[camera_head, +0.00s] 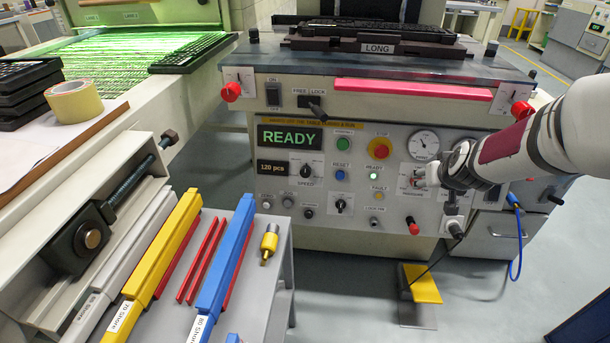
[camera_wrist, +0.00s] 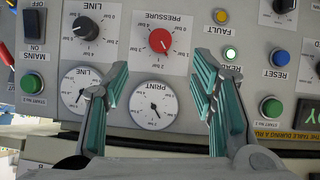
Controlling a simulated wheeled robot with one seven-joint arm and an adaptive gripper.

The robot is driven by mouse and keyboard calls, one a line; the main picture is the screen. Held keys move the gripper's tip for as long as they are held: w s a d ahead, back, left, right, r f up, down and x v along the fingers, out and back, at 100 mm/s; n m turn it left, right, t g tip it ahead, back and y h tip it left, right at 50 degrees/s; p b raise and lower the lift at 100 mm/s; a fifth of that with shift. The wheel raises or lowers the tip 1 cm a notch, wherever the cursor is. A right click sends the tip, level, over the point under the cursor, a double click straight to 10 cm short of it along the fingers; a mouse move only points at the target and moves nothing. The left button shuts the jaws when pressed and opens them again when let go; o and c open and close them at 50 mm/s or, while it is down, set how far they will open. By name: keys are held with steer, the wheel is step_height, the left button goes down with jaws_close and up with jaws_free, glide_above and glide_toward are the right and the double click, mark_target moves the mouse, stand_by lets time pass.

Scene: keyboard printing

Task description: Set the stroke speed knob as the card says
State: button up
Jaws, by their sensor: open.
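The SPEED knob (camera_head: 305,170) is a black pointer knob on a white dial plate in the machine's front panel. In the head view it sits right of the 120 pcs display; its exact setting is too small to read. My gripper (camera_head: 421,176) is at the panel's right side, right of the SPEED knob and apart from it. In the wrist view, which is upside down, the open teal fingers (camera_wrist: 160,65) straddle the red PRESSURE knob (camera_wrist: 160,41) and PRINT gauge (camera_wrist: 154,104), holding nothing. I cannot make out a card with a legible setting.
The green READY display (camera_head: 289,138) is lit. Blue RESET (camera_head: 340,175) and red STOP (camera_head: 380,148) buttons lie between my gripper and the SPEED knob. Another black knob (camera_head: 341,206) is lower. A table (camera_head: 262,290) with coloured bars stands front left; a yellow pedal (camera_head: 422,284) is on the floor.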

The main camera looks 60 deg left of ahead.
steer(key=shift+c, duration=0.4)
steer(key=n+t+y+b, duration=0.1)
steer(key=n+y, duration=0.9)
steer(key=n, duration=0.1)
glide_toward(306, 175)
steer(key=b+x, duration=0.5)
steer(key=x, duration=0.4)
jaws_close()
